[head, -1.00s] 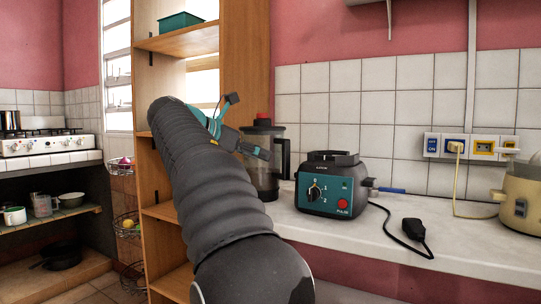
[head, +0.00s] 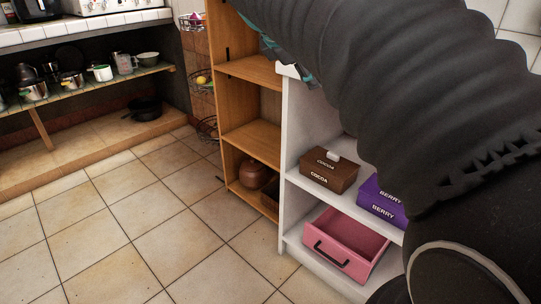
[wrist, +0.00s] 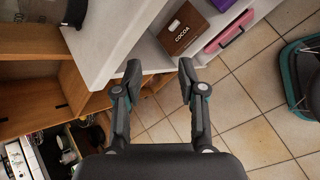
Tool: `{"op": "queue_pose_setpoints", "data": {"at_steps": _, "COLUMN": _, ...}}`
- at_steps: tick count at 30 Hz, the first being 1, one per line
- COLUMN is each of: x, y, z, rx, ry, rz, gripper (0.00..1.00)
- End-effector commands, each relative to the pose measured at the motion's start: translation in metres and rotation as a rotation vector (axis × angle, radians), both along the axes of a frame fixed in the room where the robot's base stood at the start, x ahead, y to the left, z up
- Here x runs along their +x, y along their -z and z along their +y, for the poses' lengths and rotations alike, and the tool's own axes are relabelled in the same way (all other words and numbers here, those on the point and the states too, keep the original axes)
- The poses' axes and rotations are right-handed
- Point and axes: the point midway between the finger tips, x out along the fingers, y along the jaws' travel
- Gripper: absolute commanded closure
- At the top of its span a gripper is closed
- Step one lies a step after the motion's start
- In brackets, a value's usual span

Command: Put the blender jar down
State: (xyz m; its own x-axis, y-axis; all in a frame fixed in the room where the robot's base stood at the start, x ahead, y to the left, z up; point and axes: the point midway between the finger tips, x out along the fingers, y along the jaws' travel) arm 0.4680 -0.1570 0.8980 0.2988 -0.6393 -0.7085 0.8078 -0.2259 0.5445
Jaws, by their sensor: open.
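My gripper (wrist: 160,68) is open in the wrist view, with nothing between its fingers. It is in front of the end of the white counter (wrist: 112,35). The blender jar is not clearly in view now. A dark rounded thing (wrist: 75,12) on the counter at the top left of the wrist view may be its lower part, apart from the fingers. In the head view my arm hides the counter top and most of the gripper.
A wooden shelf (head: 251,132) stands beside the counter. Under the counter are a cocoa box (head: 328,170), a purple berry box (head: 383,200) and an open pink drawer (head: 345,245). A brown pot (head: 256,176) sits low in the wooden shelf. The tiled floor (head: 125,215) is clear.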

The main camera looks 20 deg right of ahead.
Motion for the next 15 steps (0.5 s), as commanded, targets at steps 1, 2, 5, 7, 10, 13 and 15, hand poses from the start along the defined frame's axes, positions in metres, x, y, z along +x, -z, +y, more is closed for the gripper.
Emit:
{"op": "queue_pose_setpoints", "data": {"at_steps": 1, "x": -0.018, "y": 0.020, "z": 0.015, "rx": 0.088, "ry": 0.035, "rz": -0.066, "gripper": 0.60}}
{"op": "queue_pose_setpoints", "data": {"at_steps": 2, "x": -0.027, "y": 0.033, "z": 0.024, "rx": 0.146, "ry": 0.062, "rz": -0.106, "gripper": 0.60}}
{"op": "queue_pose_setpoints", "data": {"at_steps": 5, "x": -0.057, "y": 0.076, "z": 0.054, "rx": 0.343, "ry": 0.172, "rz": -0.227, "gripper": 0.60}}
{"op": "queue_pose_setpoints", "data": {"at_steps": 7, "x": -0.079, "y": 0.107, "z": 0.076, "rx": 0.485, "ry": 0.267, "rz": -0.301, "gripper": 0.60}}
{"op": "queue_pose_setpoints", "data": {"at_steps": 10, "x": -0.111, "y": 0.149, "z": 0.105, "rx": 0.681, "ry": 0.423, "rz": -0.389, "gripper": 0.60}}
{"op": "queue_pose_setpoints", "data": {"at_steps": 13, "x": -0.138, "y": 0.186, "z": 0.129, "rx": 0.847, "ry": 0.580, "rz": -0.452, "gripper": 0.60}}
{"op": "queue_pose_setpoints", "data": {"at_steps": 15, "x": -0.152, "y": 0.207, "z": 0.141, "rx": 0.935, "ry": 0.677, "rz": -0.479, "gripper": 0.60}}
